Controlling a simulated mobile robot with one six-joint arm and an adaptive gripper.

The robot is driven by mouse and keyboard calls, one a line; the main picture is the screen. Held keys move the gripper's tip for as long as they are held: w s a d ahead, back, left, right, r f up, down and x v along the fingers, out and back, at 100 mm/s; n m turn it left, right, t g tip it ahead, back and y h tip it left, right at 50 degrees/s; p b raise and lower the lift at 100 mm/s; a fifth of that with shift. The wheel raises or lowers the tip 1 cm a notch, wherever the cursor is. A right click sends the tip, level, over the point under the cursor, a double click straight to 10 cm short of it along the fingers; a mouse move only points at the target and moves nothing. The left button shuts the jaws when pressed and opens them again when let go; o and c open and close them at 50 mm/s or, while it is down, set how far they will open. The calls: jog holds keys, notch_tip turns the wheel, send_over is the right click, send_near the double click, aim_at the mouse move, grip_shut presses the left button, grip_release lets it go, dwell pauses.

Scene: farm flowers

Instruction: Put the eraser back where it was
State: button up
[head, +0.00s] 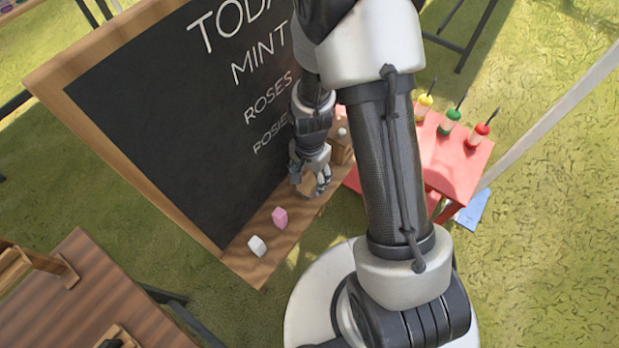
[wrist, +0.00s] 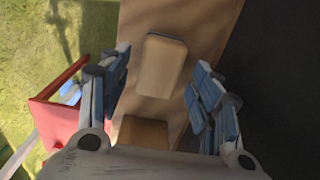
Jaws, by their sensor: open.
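The eraser (wrist: 164,64), a block with a pale wooden top, lies on the wooden ledge (wrist: 205,18) of the chalkboard in the wrist view. My gripper (wrist: 158,82) is open, with one finger to each side of the eraser's near part. I cannot tell whether a finger touches it. In the head view my gripper (head: 318,182) is low over the ledge (head: 255,262), and the eraser (head: 309,188) is partly hidden by the fingers.
A pink block (head: 280,217) and a white block (head: 257,246) stand on the ledge at left. A wooden box (head: 341,153) stands beyond my gripper. The chalkboard (head: 170,110) rises behind the ledge. A red table (head: 455,165) with several coloured bottles is at right.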

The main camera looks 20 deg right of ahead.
notch_tip(320, 180, up, 9)
jog(key=p, duration=0.3)
notch_tip(320, 180, up, 10)
jog(key=n+t, duration=0.1)
jog(key=n, duration=0.1)
send_over(310, 181)
jog(key=s+r+n+t, duration=0.3)
jog(key=s+r+n, duration=0.5)
jog(key=s+r, duration=0.7)
jog(key=shift+r+n+t, duration=0.3)
jog(key=shift+r+n, duration=0.1)
jog(key=shift+r, duration=0.25)
